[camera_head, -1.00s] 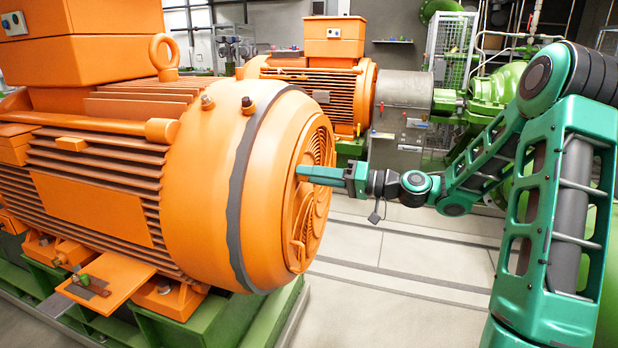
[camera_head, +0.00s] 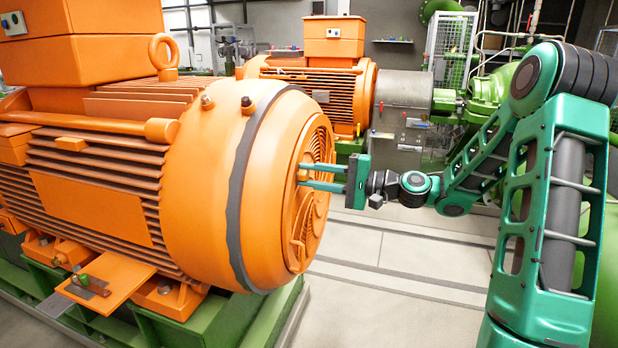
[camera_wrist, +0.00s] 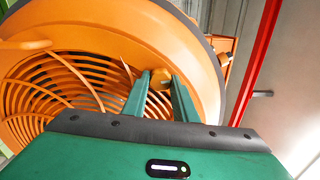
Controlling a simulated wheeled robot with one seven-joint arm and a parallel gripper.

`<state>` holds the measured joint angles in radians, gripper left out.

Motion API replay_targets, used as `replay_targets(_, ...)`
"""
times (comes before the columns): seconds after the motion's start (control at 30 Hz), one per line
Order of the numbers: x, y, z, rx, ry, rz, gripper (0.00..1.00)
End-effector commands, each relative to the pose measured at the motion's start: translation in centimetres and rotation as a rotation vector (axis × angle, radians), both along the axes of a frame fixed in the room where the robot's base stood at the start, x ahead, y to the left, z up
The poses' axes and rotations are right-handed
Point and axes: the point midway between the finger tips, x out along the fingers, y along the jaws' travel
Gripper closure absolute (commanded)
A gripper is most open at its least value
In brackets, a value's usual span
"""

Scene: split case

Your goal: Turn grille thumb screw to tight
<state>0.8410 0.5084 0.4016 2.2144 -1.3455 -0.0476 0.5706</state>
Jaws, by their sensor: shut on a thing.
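The grille thumb screw (camera_wrist: 160,79) is a small orange-yellow knob on the orange motor's end grille. It shows in the wrist view between the tips of my two fingers. My gripper (camera_head: 302,176) reaches the grille from the right and is shut on the screw, its green fingers on either side of it. In the head view the screw is too small and covered to make out clearly. The orange grille (camera_wrist: 60,85), with curved slots, faces my gripper. The angle of the screw cannot be told.
The large orange motor (camera_head: 190,190) fills the left side. A second orange motor (camera_head: 335,95) stands behind. A red post (camera_wrist: 258,60) runs along the right in the wrist view. The floor (camera_head: 400,245) below my arm is clear.

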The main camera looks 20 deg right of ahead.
Motion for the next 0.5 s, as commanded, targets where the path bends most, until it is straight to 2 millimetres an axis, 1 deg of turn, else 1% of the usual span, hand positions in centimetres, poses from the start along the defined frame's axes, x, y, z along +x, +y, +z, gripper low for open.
replay_targets(0.03, 0.27, -0.47, -0.14, 0.009, 0.017, -0.013, 0.97)
replay_targets(0.3, 0.27, -0.49, -0.21, 0.055, 0.082, -0.014, 0.97)
replay_targets(0.5, 0.27, -0.50, -0.25, 0.064, 0.095, -0.014, 0.97)
